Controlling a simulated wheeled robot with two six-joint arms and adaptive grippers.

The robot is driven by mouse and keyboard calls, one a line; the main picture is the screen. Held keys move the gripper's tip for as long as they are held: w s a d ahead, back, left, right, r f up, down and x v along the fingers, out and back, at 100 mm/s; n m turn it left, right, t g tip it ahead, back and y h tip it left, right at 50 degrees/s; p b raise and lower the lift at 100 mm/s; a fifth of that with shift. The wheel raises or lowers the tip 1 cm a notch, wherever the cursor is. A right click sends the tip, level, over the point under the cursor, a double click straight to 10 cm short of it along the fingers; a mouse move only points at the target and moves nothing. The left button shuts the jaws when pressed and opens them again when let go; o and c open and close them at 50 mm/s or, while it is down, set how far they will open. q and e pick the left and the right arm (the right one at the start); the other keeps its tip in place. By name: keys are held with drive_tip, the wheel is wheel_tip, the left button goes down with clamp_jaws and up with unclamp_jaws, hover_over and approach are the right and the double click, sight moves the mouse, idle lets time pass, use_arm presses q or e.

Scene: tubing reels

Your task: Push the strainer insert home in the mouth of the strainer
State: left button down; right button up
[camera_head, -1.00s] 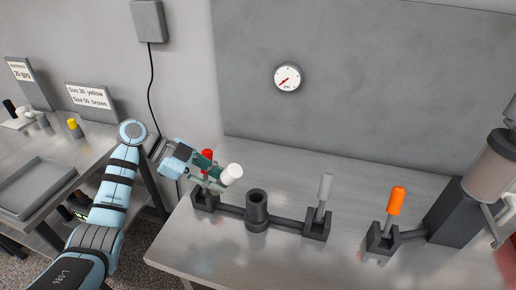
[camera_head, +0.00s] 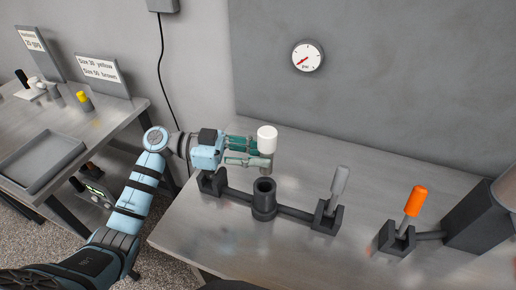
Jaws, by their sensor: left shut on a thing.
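The strainer insert (camera_head: 267,137) has a white cylindrical top and a greyish lower part, and it is upright. My left gripper (camera_head: 262,153) is shut on it from the left, with its fingers around the part below the white top. The strainer (camera_head: 263,200) is a dark upright cylinder with an open mouth, in the pipe run on the bench. The insert is above the mouth, with a small gap between them in the picture. The fingers partly hide the insert's lower part. My right gripper is not in view.
A grey-handled valve (camera_head: 338,182) and an orange-handled valve (camera_head: 415,201) stand to the right on the bench (camera_head: 300,255). A dark bracket (camera_head: 212,182) sits under my left gripper. A gauge (camera_head: 308,56) is on the wall. A side table with a grey tray (camera_head: 42,160) is left.

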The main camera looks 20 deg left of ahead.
use_arm(q)
wheel_tip(320, 180, down, 4)
drive_tip(key=shift+s+f+b, duration=0.1)
drive_tip(key=shift+b, duration=0.7)
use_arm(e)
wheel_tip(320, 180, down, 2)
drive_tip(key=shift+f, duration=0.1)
use_arm(q)
drive_tip(key=shift+p, duration=0.35)
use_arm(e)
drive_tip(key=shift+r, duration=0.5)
use_arm(q)
drive_tip(key=shift+p, duration=0.55)
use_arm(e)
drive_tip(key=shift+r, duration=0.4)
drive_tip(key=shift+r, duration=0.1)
